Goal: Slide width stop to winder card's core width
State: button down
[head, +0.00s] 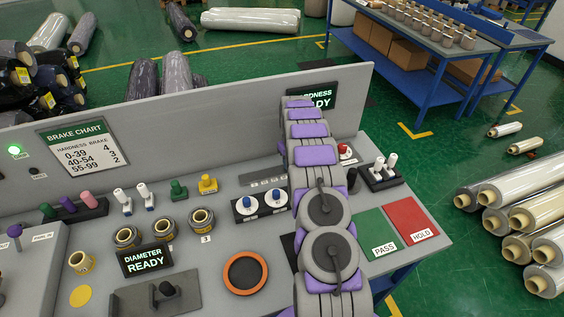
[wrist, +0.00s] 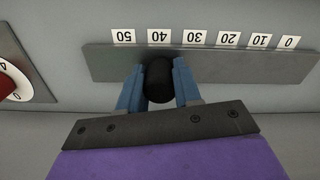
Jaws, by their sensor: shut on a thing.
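In the wrist view, the width stop's black knob (wrist: 158,80) stands between the two blue fingers of my gripper (wrist: 159,92), which is shut on it. The knob is in line with the 40 label (wrist: 159,36) of the grey scale plate (wrist: 225,62). The labels run from 0 at the right to 50 at the left and appear upside down. In the head view my arm hides the gripper and knob; part of the dark scale strip (head: 262,173) shows left of the arm. I cannot make out a winder card.
A red knob on a white dial (wrist: 8,82) is at the left of the wrist view.

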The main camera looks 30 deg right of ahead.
jog(key=shift+s+d, duration=0.1)
jog(key=c, duration=0.8)
grip_release()
jog(key=shift+r, duration=0.1)
notch_tip(320, 180, up, 17)
jog(key=shift+r+p, duration=0.1)
jog(key=shift+p, duration=1.1)
